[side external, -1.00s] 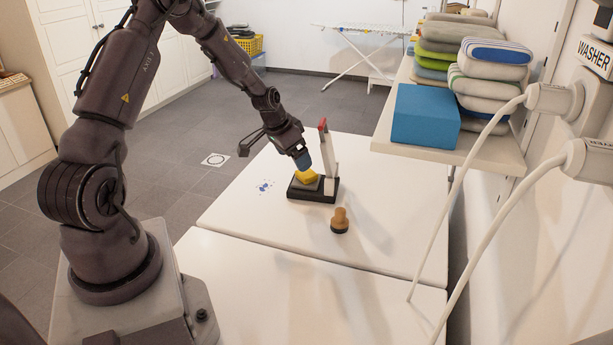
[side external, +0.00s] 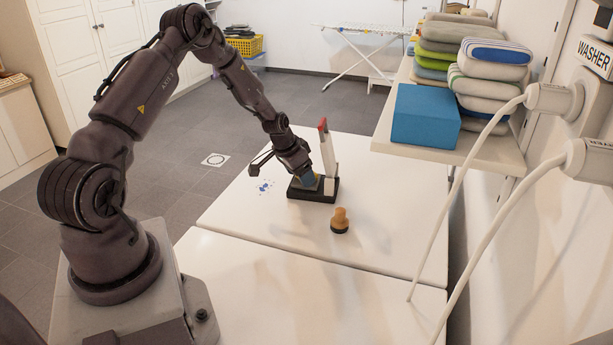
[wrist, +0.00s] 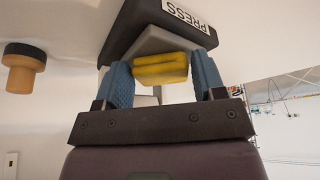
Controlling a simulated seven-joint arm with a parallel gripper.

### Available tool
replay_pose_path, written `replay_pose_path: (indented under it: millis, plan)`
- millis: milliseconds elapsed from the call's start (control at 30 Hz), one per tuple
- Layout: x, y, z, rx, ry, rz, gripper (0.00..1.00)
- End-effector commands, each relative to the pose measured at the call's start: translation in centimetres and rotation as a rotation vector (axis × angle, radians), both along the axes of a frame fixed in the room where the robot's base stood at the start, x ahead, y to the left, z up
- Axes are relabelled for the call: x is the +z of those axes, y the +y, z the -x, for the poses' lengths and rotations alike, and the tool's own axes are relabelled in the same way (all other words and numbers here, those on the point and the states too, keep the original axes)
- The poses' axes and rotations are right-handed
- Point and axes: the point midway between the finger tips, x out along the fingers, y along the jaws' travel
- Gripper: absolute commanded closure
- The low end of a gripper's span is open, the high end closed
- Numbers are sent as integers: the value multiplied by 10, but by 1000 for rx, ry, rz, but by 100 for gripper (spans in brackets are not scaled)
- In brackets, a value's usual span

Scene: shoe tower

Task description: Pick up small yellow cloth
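The small yellow cloth (wrist: 161,70) is a folded yellow block on the grey plate of the press (wrist: 130,22). The press has a black base with a PRESS label; in the side view the press (side external: 313,194) shows a white upright with a red top. My gripper (wrist: 162,62) has its blue fingers apart, one on each side of the cloth in the wrist view. I cannot tell whether they touch it. In the side view my gripper (side external: 309,181) is low over the plate and hides nearly all of the cloth.
A wooden stamp-like knob (side external: 340,220) stands on the white table (side external: 285,245), in front of the press. A shelf (side external: 450,157) at the right holds a blue box (side external: 425,116) and stacked folded cloths (side external: 490,70). White cables hang at the right. The near table is clear.

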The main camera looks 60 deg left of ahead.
Motion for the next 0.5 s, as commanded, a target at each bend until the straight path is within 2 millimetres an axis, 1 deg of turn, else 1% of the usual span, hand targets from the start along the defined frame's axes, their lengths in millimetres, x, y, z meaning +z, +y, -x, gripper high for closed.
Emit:
replay_pose_path:
  millis: [33,67,100,167,200,367,500]
  plan:
    - [0,0,0,0,0,0,48]
    - [0,0,0,0,0,0,55]
    - [0,0,0,0,0,0,65]
    - [0,0,0,0,0,0,65]
    - [0,0,0,0,0,0,69]
    - [1,0,0,0,0,0,69]
    - [5,0,0,0,0,0,69]
